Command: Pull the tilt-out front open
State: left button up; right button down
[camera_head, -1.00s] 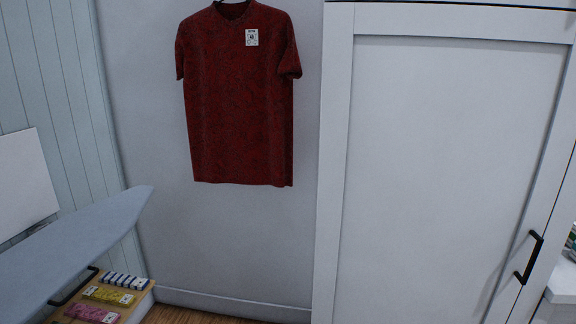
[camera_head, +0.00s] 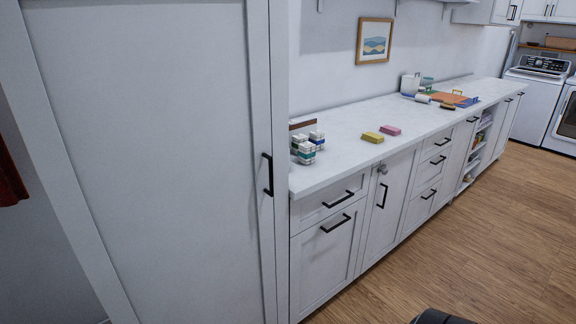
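A white counter run in the middle has a large front panel (camera_head: 322,262) with a black horizontal handle (camera_head: 336,223) near its top. It looks like the tilt-out front, though I cannot be sure. It appears closed, flush with its neighbours. Above it is a shallow drawer front (camera_head: 315,207) with its own black handle, also shut. Neither of my grippers is in view.
A tall white cabinet (camera_head: 160,150) with a shut door fills the left. Right of the panel is a door (camera_head: 392,208) with a vertical handle and a small grey fitting. The countertop (camera_head: 350,140) holds small boxes and blocks. The wooden floor (camera_head: 480,220) in front is mostly clear.

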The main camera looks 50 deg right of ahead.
aim_at(323, 257)
jog(key=z, duration=1.9)
